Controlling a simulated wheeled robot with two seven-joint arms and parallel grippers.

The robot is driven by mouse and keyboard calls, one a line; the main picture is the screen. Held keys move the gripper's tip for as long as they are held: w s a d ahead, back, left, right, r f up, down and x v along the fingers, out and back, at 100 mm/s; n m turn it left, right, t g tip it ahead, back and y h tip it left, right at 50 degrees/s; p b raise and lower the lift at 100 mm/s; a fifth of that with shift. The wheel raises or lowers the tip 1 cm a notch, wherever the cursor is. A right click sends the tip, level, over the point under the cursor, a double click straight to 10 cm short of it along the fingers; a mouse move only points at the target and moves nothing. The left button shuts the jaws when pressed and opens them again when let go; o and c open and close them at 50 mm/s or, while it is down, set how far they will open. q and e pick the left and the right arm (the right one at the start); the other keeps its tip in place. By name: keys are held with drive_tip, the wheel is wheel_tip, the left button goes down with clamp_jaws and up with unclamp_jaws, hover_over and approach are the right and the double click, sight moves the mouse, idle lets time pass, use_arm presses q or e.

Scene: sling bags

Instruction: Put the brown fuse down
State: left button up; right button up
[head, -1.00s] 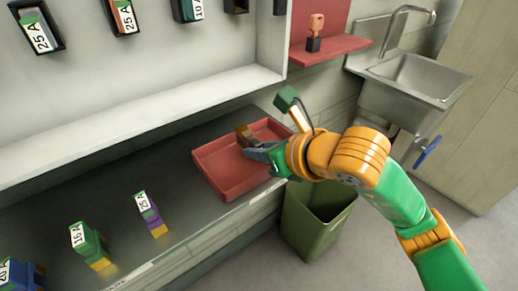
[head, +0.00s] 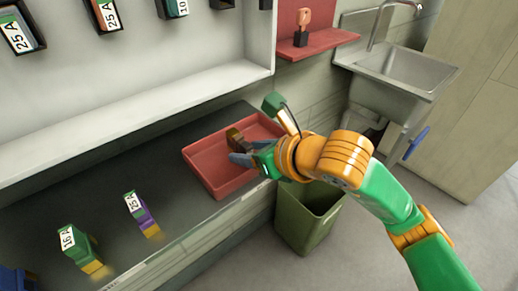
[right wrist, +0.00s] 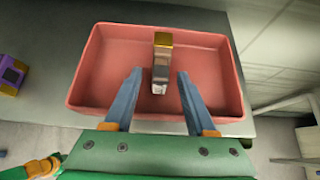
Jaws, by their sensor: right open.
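The brown fuse (head: 236,139) is in the red tray (head: 204,160) on the dark counter. In the right wrist view the fuse (right wrist: 162,58) has a brassy end and a grey-brown body, and lies over the floor of the tray (right wrist: 105,58). My right gripper (head: 244,150) reaches over the tray's right front side. Its two blue-grey fingers are open on both sides of the fuse, with a clear gap on each side in the right wrist view (right wrist: 160,78). My left gripper is not in view.
A green bin (head: 305,225) stands below the counter edge, under my right arm. A red shelf (head: 318,44) and a sink (head: 400,75) are behind.

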drive_tip(key=v, duration=1.2)
